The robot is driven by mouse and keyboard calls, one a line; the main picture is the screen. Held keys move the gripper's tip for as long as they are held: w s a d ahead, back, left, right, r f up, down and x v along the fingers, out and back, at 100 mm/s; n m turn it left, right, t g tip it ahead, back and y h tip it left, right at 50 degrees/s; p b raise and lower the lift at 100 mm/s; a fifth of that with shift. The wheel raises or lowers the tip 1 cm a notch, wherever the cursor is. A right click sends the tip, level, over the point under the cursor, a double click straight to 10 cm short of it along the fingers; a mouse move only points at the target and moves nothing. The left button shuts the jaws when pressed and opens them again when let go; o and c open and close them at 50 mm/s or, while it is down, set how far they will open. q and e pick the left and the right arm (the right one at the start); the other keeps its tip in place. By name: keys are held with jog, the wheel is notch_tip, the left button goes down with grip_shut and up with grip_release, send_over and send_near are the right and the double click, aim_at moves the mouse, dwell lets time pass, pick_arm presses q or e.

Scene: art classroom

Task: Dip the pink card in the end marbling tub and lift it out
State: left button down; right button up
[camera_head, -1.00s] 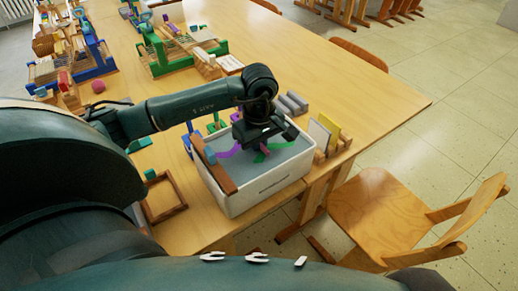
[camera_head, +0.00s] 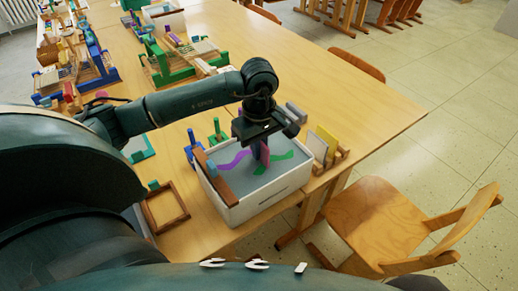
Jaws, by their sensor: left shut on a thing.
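The marbling tub (camera_head: 249,211) is a white tub of grey liquid with purple and green swirls, near the table's front right corner. My left gripper (camera_head: 262,138) points down above the tub and is shut on the pink card (camera_head: 262,153). The card hangs upright beneath it, mostly edge-on. Its lower edge is over or at the liquid surface; I cannot tell whether it touches. My right gripper is not in view.
A brown wooden bar (camera_head: 215,177) lies across the tub's left end. A wooden rack (camera_head: 330,156) with white and yellow cards stands right of the tub. A wooden frame (camera_head: 164,207) lies to the left. A wooden chair (camera_head: 376,217) stands at the right.

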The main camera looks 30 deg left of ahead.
pick_arm(q)
jog(key=shift+r+p, duration=0.45)
jog(key=shift+r, duration=0.5)
jog(key=shift+r+p, duration=0.85)
jog(key=shift+r, duration=0.8)
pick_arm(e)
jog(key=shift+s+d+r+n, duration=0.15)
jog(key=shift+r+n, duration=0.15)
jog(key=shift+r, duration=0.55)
pick_arm(q)
jog(key=shift+r, duration=0.1)
